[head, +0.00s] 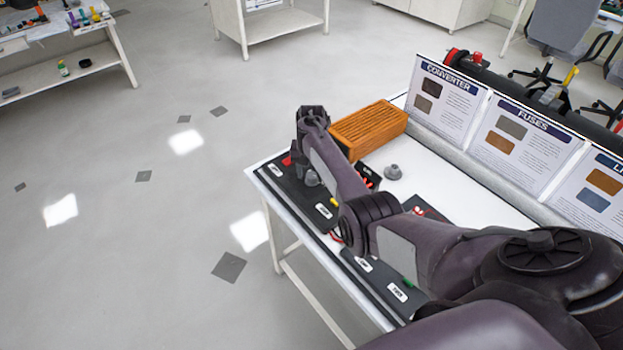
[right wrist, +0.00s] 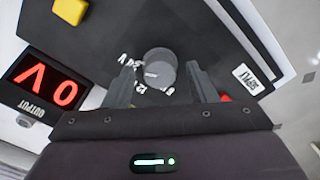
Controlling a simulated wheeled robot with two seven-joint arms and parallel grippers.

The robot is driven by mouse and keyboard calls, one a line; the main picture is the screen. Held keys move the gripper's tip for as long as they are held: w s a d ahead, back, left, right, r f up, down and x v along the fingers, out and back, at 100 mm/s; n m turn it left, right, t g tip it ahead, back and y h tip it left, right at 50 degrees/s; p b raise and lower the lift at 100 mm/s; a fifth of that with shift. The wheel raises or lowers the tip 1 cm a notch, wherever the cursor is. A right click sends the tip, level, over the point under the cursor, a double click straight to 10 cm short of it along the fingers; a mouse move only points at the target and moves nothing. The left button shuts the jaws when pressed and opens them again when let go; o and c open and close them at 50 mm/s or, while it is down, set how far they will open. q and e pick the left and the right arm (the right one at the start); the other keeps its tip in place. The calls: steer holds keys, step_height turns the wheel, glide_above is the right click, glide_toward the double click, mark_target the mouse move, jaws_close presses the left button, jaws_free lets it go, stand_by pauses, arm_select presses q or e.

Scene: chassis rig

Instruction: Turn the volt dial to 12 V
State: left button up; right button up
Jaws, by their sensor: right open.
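The volt dial (right wrist: 160,68) is a round grey knob on a dark panel, with white markings around its lower left side, among them 12 and 24 V. A short pale pointer mark on it faces lower left; its exact setting is hard to tell. My right gripper (right wrist: 160,74) is open, with one finger on each side of the dial; whether they touch it is unclear. The red output display (right wrist: 42,82) appears upside down and reads 0 V. In the head view my right gripper (head: 303,168) is over the far left end of the bench, largely hidden by my arm. My left gripper is not in view.
A yellow button (right wrist: 70,10) and a supply label (right wrist: 246,77) lie near the dial. An orange slatted block (head: 368,130) and a loose grey knob-like piece (head: 393,172) are on the bench. Information boards (head: 520,145) line its back edge.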

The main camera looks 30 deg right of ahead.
steer(key=c, duration=1)
steer(key=shift+n, duration=0.3)
steer(key=shift+n+p, duration=0.7)
steer(key=shift+n, duration=0.1)
steer(key=n+p, duration=0.1)
steer(key=n, duration=0.5)
steer(key=shift+p, duration=0.4)
steer(key=shift+n, duration=1.8)
